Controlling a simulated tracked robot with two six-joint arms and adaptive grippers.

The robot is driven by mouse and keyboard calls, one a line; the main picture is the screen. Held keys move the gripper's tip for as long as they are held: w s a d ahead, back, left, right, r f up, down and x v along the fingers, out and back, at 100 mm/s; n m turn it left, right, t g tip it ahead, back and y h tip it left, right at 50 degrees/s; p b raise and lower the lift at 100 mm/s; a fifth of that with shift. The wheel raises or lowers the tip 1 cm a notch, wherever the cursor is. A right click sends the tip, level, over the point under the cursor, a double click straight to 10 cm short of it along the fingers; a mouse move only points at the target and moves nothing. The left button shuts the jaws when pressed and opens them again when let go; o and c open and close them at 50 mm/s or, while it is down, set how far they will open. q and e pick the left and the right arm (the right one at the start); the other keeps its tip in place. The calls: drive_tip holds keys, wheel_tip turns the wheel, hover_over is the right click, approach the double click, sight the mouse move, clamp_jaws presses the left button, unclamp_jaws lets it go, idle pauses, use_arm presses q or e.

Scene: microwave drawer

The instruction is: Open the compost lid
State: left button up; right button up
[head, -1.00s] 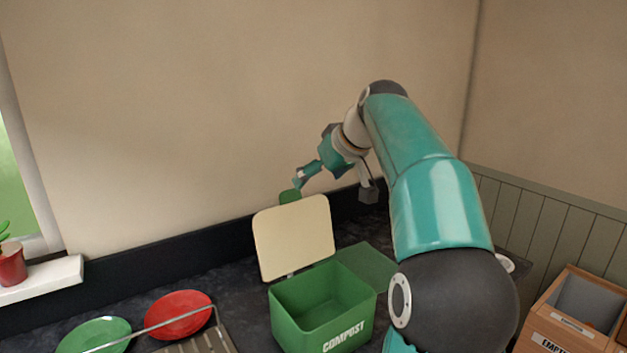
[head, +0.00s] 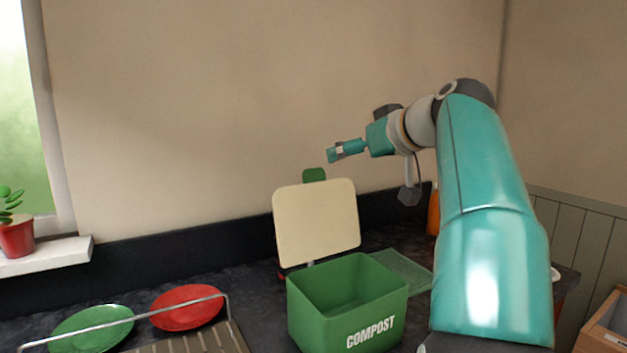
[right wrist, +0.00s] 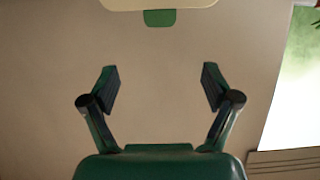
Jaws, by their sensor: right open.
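The green compost bin (head: 345,318) stands on the dark counter with its front lettering visible. Its lid (head: 318,222) stands upright at the back, cream inner face towards me, and the bin's top is open. The lid's green tab (head: 314,175) sticks up from its top edge. My right gripper (head: 333,153) is above and behind the lid, apart from it. In the right wrist view its two fingers (right wrist: 161,88) are spread with nothing between them, and the lid's green tab (right wrist: 160,18) and cream edge show beyond. My left gripper is not in view.
A dish rack (head: 205,340) with a green plate (head: 92,330) and a red plate (head: 186,306) stands left of the bin. A potted plant (head: 15,238) sits on the windowsill. An orange object (head: 433,212) stands behind my right arm. A wooden box (head: 607,325) is at the lower right.

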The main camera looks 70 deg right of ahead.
sight(314, 169)
use_arm(q)
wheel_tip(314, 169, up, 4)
drive_tip(key=p, duration=0.3)
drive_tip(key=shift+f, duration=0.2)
use_arm(e)
drive_tip(key=x, duration=1.6)
drive_tip(key=shift+w+f, duration=0.15)
drive_tip(key=shift+w, duration=0.05)
clamp_jaws()
drive_tip(key=shift+a, duration=0.1)
drive_tip(key=s+a+t+b, duration=0.1)
drive_tip(key=b, duration=0.3)
drive_tip(key=s+a+h+b, duration=0.1)
drive_tip(key=s+b, duration=0.1)
drive_tip(key=b, duration=0.2)
drive_tip(key=shift+a+t, duration=0.1)
drive_tip(key=shift+t, duration=0.3)
drive_tip(key=shift+s+a+r+b, duration=0.2)
drive_tip(key=shift+s+b, duration=0.1)
drive_tip(key=shift+b, duration=0.4)
drive_tip(key=shift+r+t, duration=0.15)
drive_tip(key=shift+t, duration=0.15)
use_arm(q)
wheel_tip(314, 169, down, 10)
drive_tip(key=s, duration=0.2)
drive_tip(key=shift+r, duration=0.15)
